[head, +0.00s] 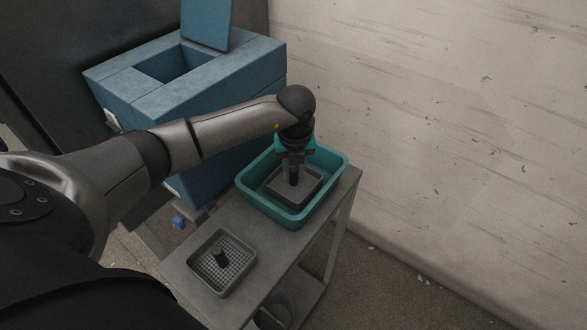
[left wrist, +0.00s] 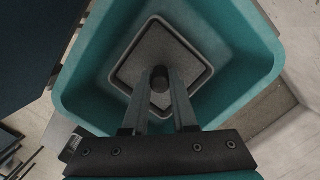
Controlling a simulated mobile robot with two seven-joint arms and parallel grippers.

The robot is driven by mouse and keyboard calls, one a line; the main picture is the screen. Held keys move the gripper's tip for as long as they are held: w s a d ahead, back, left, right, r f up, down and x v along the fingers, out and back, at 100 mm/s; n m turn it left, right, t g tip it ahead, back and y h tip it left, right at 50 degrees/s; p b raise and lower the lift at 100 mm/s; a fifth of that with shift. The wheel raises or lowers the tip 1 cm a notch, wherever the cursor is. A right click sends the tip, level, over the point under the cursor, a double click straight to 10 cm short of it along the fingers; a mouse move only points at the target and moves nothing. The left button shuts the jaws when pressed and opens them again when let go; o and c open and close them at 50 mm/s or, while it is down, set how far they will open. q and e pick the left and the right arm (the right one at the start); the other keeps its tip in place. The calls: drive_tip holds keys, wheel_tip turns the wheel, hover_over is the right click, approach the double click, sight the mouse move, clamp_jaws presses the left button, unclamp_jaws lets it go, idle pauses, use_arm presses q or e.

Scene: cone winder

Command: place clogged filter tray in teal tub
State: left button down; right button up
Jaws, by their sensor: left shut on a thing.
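The teal tub (head: 258,203) stands on the far end of a grey cart top. The clogged filter tray (head: 283,196), a square grey tray with a filled grey surface and a central post, is inside the tub's walls. My left gripper (head: 294,181) points down into the tub and is shut on the tray's post. In the left wrist view the fingers (left wrist: 161,88) close on the post above the tray (left wrist: 174,52), with teal tub walls (left wrist: 88,72) around it. I cannot tell whether the tray touches the tub floor. My right gripper is out of view.
A second grey tray (head: 239,271) with clean mesh and a dark post sits at the near end of the cart top (head: 190,270). A blue machine housing (head: 130,92) with a square opening and raised lid (head: 206,22) stands behind. A pale wall (head: 440,130) is to the right.

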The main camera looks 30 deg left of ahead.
sight(295, 192)
use_arm(q)
drive_tip(key=shift+f, duration=0.1)
drive_tip(key=c, duration=0.7)
unclamp_jaws()
wheel_tip(295, 192, up, 12)
drive_tip(key=s+d, duration=0.1)
drive_tip(key=shift+s, duration=0.15)
drive_tip(key=shift+d, duration=0.1)
